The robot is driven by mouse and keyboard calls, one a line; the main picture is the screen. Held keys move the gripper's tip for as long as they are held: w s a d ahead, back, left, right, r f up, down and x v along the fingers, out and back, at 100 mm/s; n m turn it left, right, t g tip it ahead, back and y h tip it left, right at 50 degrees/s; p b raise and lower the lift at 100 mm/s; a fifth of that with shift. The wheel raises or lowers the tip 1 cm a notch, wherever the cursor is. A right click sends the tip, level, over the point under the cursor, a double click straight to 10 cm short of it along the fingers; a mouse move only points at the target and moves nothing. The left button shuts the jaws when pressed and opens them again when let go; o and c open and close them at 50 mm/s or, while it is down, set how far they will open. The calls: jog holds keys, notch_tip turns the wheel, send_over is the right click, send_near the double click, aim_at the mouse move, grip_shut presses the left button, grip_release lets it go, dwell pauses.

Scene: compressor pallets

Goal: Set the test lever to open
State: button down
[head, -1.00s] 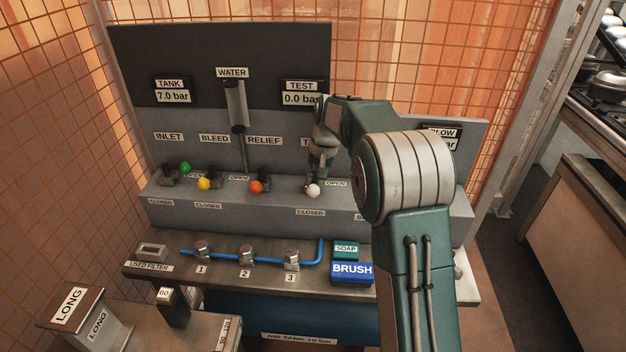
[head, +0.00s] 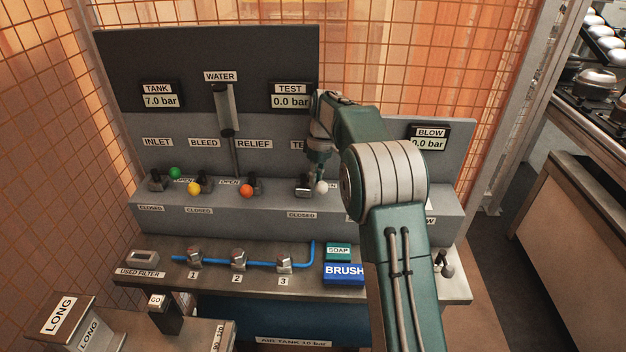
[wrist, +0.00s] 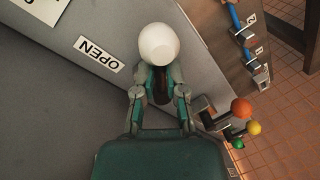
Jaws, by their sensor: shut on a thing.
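The test lever has a white ball knob (head: 321,187) and a metal base (head: 303,188) on the grey ledge below the TEST label. My gripper (wrist: 159,88) is shut on the lever just behind the white knob in the wrist view. The OPEN label (wrist: 99,53) lies on the ledge to the left of the knob there. The TEST gauge (head: 291,102) reads 0.0 bar.
Levers with green (head: 175,173), yellow (head: 194,188) and orange (head: 246,191) knobs stand to the left on the same ledge. The blue BRUSH block (head: 344,274) and SOAP block (head: 339,252) sit on the bench below. A mesh wall (head: 430,60) closes the back.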

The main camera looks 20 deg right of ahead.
jog(key=shift+d+f+n, duration=0.1)
jog(key=shift+d+n, duration=0.1)
jog(key=shift+n, duration=0.3)
jog(key=c, duration=0.7)
grip_release()
jog(key=shift+d, duration=0.1)
jog(key=shift+w, duration=0.1)
notch_tip(320, 180, up, 12)
jog(key=w+d, duration=0.1)
jog(key=shift+w+d, duration=0.3)
jog(key=shift+d, duration=0.1)
jog(key=shift+f, duration=0.1)
